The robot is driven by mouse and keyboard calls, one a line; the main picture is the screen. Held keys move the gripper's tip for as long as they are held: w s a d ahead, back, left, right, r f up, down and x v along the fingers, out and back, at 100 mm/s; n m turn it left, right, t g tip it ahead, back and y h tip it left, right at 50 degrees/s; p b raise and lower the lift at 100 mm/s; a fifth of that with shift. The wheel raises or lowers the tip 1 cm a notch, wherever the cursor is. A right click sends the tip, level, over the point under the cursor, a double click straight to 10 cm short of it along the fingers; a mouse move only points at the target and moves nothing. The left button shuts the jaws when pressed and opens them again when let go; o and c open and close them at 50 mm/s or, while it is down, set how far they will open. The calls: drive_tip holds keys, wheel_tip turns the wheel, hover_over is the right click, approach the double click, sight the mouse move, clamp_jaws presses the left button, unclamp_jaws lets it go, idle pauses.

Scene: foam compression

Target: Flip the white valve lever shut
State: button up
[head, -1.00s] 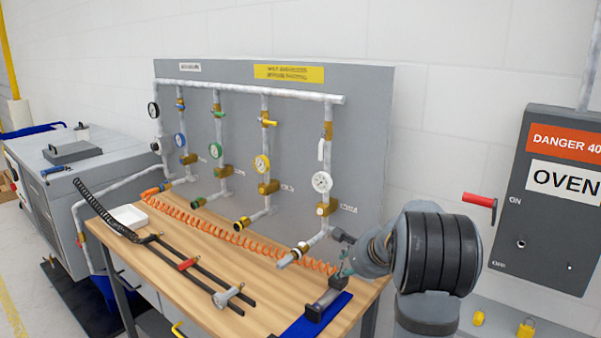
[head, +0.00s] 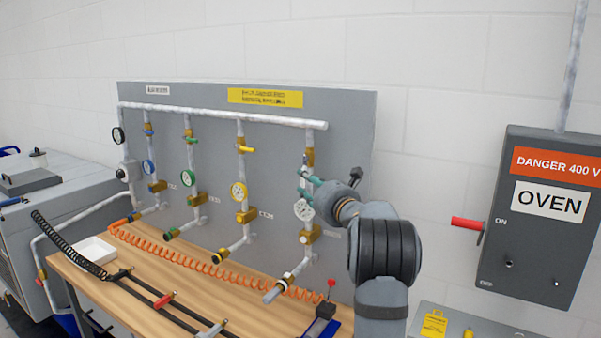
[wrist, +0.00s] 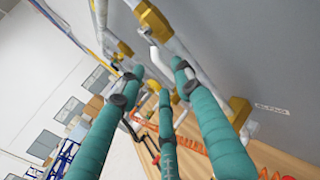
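The white valve lever (wrist: 158,60) hangs from a brass valve on the rightmost pipe, seen in the wrist view; in the head view it is largely hidden by my fingers. The brass valve (head: 309,157) shows just above my gripper in the head view. My gripper (head: 303,182) has teal fingers spread apart at the lever's height, above the white gauge (head: 304,209). In the wrist view my gripper (wrist: 160,75) is open, with the lever between and just beyond the fingertips. Contact with the lever cannot be told.
The grey panel (head: 345,115) stands close behind the fingers. Neighbouring pipes carry yellow (head: 245,149), green and blue valve levers to the left. The wooden bench (head: 200,310) below holds an orange coiled hose (head: 190,263). The oven switch box (head: 540,240) is at the right.

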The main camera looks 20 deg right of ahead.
sight(303, 179)
drive_tip(key=w+p, duration=0.2)
drive_tip(key=w, duration=0.3)
drive_tip(key=shift+s, duration=0.1)
drive_tip(key=c, duration=0.4)
drive_tip(key=shift+d, duration=0.1)
clamp_jaws()
idle(0.3)
